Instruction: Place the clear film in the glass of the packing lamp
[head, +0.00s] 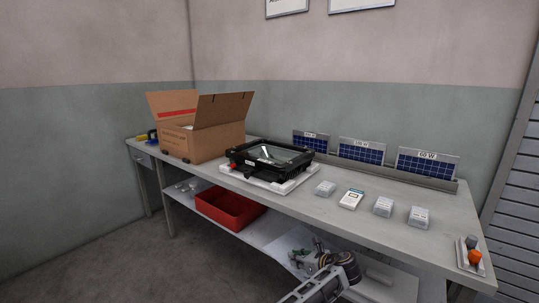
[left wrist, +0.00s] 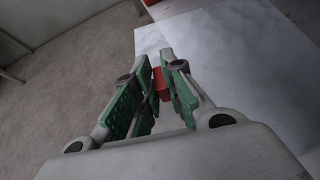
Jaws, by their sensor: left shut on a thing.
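The lamp (head: 268,153), a black floodlight housing with a glass front, lies face up on a white foam tray (head: 262,183) on the bench. My left gripper (head: 308,254) is low in front of the bench, below and in front of the lamp. My right gripper is out of view.
An open cardboard box (head: 207,137) stands left of the lamp. Several small packs (head: 351,199) lie to the right, before solar panels (head: 361,151). A red bin (head: 229,208) sits on the lower shelf (head: 183,202). The bench's front edge overhangs my left gripper's area.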

